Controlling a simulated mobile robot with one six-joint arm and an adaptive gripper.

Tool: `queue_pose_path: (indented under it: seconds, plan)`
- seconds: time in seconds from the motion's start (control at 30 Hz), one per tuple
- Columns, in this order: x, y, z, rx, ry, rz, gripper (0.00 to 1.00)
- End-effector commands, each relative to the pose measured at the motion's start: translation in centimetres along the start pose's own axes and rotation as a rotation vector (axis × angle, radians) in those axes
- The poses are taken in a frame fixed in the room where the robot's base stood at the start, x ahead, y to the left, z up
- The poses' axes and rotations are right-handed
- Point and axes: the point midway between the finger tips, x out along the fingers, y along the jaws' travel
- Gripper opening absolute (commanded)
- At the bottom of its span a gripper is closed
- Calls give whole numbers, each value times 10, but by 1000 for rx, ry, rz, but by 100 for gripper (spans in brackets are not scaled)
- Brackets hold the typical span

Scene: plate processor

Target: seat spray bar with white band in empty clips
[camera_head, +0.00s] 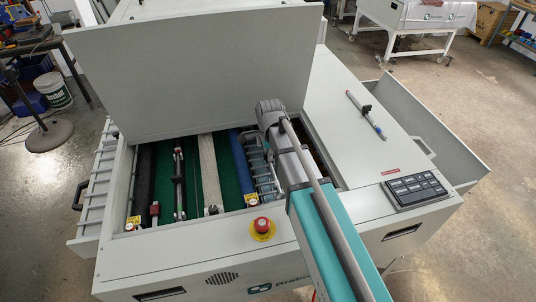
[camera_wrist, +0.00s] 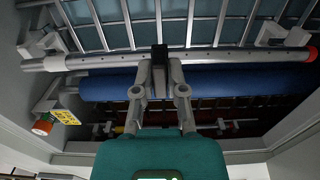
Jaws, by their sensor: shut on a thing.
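My gripper (camera_wrist: 160,62) is shut on the black block in the middle of a grey perforated spray bar (camera_wrist: 215,56). The bar runs across the wrist view, with a pale band (camera_wrist: 54,62) near its left end and a red-orange right end. A light grey clip (camera_wrist: 42,43) shows by its left part and another clip (camera_wrist: 272,34) by its right part. The bar lies close beside both; I cannot tell whether it touches them. In the head view my wrist hides the gripper and held bar over the open bay.
A blue roller (camera_wrist: 130,86) lies alongside the bar; it also shows in the head view (camera_head: 241,165). Another bar (camera_head: 376,127) with a black block rests on the right cover. The raised lid (camera_head: 210,65) stands behind the bay. A red stop button (camera_head: 262,225) is in front.

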Motion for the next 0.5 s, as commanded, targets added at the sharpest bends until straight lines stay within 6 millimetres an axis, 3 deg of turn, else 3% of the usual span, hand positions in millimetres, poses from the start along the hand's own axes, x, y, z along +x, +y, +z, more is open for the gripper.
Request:
queue_pose_path:
  seconds: [0.5]
  plan:
    - [27,0,-1,1,0,0,0]
